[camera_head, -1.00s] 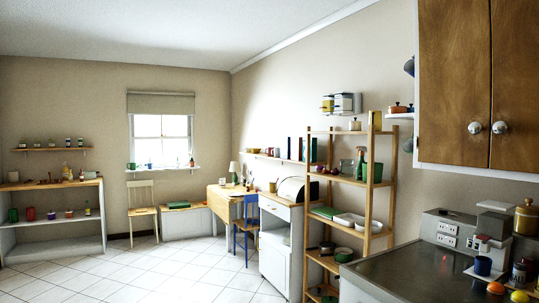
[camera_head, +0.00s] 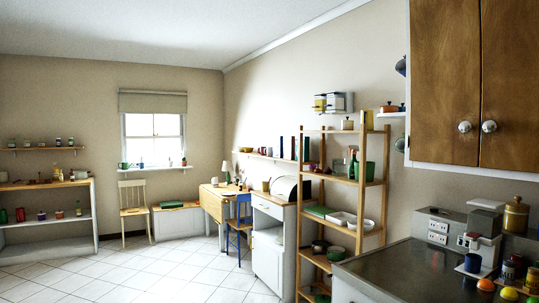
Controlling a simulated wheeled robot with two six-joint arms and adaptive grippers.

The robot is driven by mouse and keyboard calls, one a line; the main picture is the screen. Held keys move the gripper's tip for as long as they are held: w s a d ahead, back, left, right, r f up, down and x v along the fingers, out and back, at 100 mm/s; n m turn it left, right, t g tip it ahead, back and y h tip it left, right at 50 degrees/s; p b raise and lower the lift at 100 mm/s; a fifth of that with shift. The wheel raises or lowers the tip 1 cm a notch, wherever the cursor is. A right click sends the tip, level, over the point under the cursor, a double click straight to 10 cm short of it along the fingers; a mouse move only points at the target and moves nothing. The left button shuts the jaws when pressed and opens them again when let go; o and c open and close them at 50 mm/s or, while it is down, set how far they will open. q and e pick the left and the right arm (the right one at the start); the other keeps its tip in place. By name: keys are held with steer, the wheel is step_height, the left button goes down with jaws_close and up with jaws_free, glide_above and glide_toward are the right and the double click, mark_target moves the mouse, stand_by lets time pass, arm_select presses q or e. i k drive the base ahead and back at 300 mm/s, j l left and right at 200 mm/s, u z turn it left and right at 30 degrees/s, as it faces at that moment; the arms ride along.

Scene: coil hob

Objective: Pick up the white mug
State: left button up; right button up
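I cannot make out a white mug for certain in the head view. Small pale items stand on the left wall shelf (camera_head: 42,149) and on the window sill (camera_head: 150,168), too small to identify. Neither of my grippers is in view.
The grey counter (camera_head: 400,262) fills the lower right, below a brown wall cabinet (camera_head: 445,90). A wooden rack (camera_head: 362,205) with dishes stands beyond it. The tiled floor (camera_head: 130,270) at the left is clear.

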mark_target(268, 150)
steer(key=i+u, duration=0.4)
steer(key=i, duration=2.85)
steer(key=i+j, duration=0.1)
steer(key=i, duration=1.3)
steer(key=l+z, duration=0.05)
steer(key=l, duration=0.05)
